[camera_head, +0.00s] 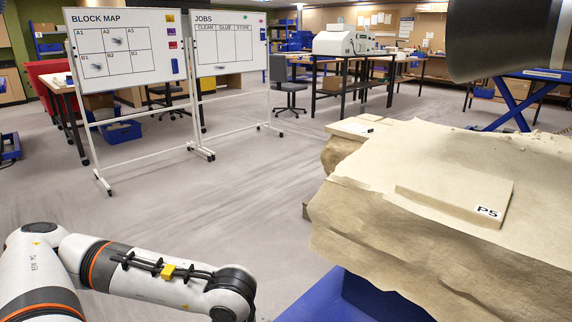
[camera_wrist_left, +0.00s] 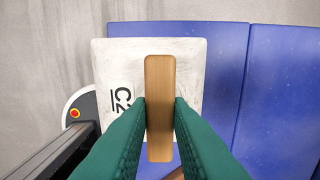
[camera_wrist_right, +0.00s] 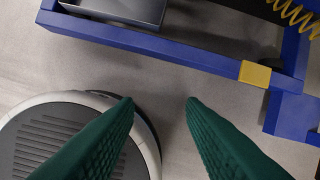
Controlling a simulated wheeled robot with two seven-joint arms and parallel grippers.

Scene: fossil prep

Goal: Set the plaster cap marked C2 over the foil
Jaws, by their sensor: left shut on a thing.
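In the left wrist view, my left gripper (camera_wrist_left: 160,101) is shut on the wooden handle (camera_wrist_left: 159,75) of a white plaster cap (camera_wrist_left: 120,65). The cap is a flat, squarish plate marked C2. It is over or on a blue panelled surface; I cannot tell whether it touches it. My right gripper (camera_wrist_right: 160,101) is open and empty above the floor. In the head view, my left arm shows but neither gripper does. I see no foil in any view.
A large, layered tan rock block (camera_head: 400,235) fills the right of the head view, with a flat slab marked P5 (camera_head: 455,192) on top. A blue support (camera_head: 350,300) is under it. Whiteboards (camera_head: 128,48) stand behind. The right wrist view shows a blue frame (camera_wrist_right: 190,52). The middle floor is clear.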

